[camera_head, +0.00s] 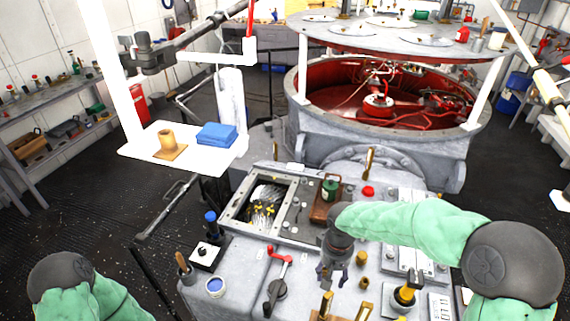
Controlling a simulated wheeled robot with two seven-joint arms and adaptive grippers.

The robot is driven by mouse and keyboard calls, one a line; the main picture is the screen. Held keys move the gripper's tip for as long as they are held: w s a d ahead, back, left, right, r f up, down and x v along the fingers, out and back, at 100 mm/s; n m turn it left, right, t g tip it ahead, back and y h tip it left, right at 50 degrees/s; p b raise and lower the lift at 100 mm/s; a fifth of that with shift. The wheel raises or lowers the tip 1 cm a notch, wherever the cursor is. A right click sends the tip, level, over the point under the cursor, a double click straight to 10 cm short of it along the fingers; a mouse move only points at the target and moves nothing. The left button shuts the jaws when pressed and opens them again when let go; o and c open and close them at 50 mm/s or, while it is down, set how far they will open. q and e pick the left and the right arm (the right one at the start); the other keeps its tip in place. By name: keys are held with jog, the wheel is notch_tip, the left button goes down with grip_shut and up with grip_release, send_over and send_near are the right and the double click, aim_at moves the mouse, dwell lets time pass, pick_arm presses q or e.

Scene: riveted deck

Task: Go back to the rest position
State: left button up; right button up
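My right arm reaches in from the right in a green sleeve. Its dark gripper (332,279) hangs over the grey machine panel (245,262), fingers pointing down. The fingers look spread, with nothing seen between them. Small brass parts (361,283) stand just to its right, and a red-handled crank (279,280) is to its left. Whether the fingers touch the panel cannot be told. Only a green sleeve and dark joint of my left arm show at the bottom left; the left gripper is out of view.
A wooden block with a green-topped item (329,190) and a red button (368,191) sit behind my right gripper. A white shelf (200,165) holds a blue box (217,134). A big round vat (390,145) stands behind.

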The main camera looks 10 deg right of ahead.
jog(key=s+a+f+y+b, duration=0.1)
jog(key=s+a+f, duration=0.3)
jog(key=f, duration=0.6)
jog(key=s+a+f+m+y+b, duration=0.1)
jog(key=s+a+f+b, duration=0.2)
jog(key=f, duration=0.8)
jog(key=s+a+f+y+b, duration=0.2)
jog(key=s+a+f, duration=0.3)
jog(key=f, duration=0.6)
jog(key=a+b, duration=0.1)
jog(key=a, duration=0.1)
jog(key=shift+a+f+t, duration=0.25)
jog(key=shift+a+t, duration=0.05)
jog(key=shift+a, duration=0.05)
